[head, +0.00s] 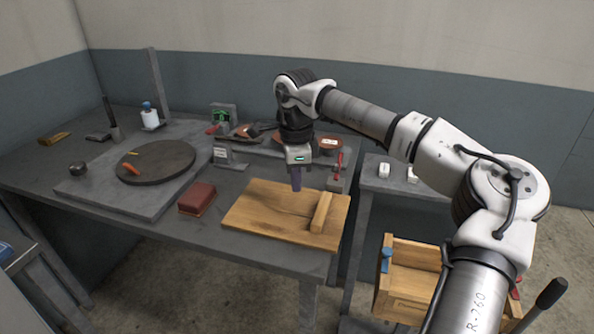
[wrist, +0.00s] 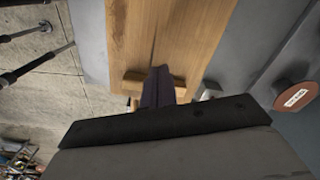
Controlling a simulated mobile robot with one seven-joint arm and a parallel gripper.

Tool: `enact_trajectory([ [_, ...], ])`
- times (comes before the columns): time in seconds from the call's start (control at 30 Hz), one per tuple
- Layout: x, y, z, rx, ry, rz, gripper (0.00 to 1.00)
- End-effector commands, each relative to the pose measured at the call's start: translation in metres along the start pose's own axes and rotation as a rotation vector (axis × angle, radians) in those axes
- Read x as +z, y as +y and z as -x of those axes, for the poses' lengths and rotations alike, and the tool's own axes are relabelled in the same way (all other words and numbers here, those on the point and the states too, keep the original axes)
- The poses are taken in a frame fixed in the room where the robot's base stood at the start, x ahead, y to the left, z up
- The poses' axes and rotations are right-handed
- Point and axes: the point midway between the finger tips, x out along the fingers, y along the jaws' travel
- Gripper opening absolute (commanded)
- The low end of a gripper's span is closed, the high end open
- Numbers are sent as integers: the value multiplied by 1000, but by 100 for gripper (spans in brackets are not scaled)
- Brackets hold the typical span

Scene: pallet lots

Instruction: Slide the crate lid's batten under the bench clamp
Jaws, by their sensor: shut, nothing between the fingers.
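The crate lid (head: 262,209) is a flat wooden board lying on the grey bench, batten side up. Its batten (head: 321,212) is a short raised bar near the lid's right end. My gripper (head: 297,187) is shut and empty, pointing down at the lid's far part, left of the batten in the head view. In the wrist view the lid (wrist: 170,35) fills the top middle, and my fingers (wrist: 158,88) cover the middle of the batten (wrist: 132,83). I cannot tell whether they touch it. A red-handled grey fixture (head: 337,183) behind the lid may be the bench clamp.
A dark red box (head: 197,198) sits left of the lid. A round dark disc (head: 155,163) lies on a grey slab (head: 85,188) further left. A grey bracket (head: 228,159) stands behind. An open wooden crate (head: 405,308) stands lower right, beyond the bench edge.

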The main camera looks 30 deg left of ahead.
Motion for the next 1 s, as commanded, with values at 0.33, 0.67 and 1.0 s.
enact_trajectory([
  [0.33, -14, 0, -55, 0, -3, -7, 0],
  [0.67, -39, 0, -58, -1, -2, -1, 0],
  [1.0, -41, 0, -58, -1, -2, -2, 0],
])
